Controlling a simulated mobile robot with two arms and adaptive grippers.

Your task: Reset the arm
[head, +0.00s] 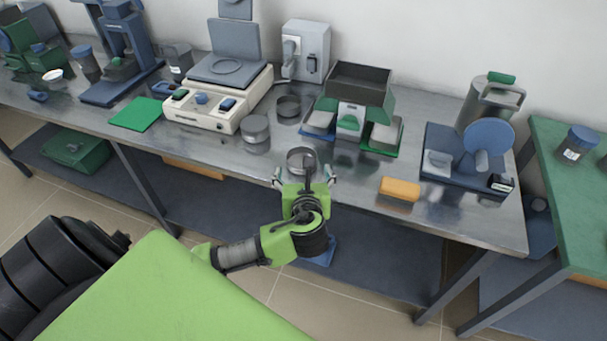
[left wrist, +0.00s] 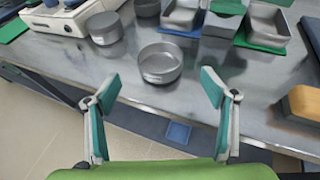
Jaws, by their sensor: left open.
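My left gripper (head: 304,176) is open and empty at the front edge of the metal bench (head: 345,185). In the left wrist view its two teal-padded fingers (left wrist: 160,88) are spread wide apart. A round metal dish (left wrist: 160,62) stands on the bench just beyond the fingertips, apart from them; it also shows in the head view (head: 300,155), partly hidden by my gripper. My right gripper is not in view.
A lidded metal pot (head: 255,130), a green balance-like device (head: 352,105) and an orange block (head: 399,189) stand near the gripper. A beige hotplate device (head: 215,100) is at left, a blue-based device (head: 470,160) at right. A green table (head: 575,190) adjoins.

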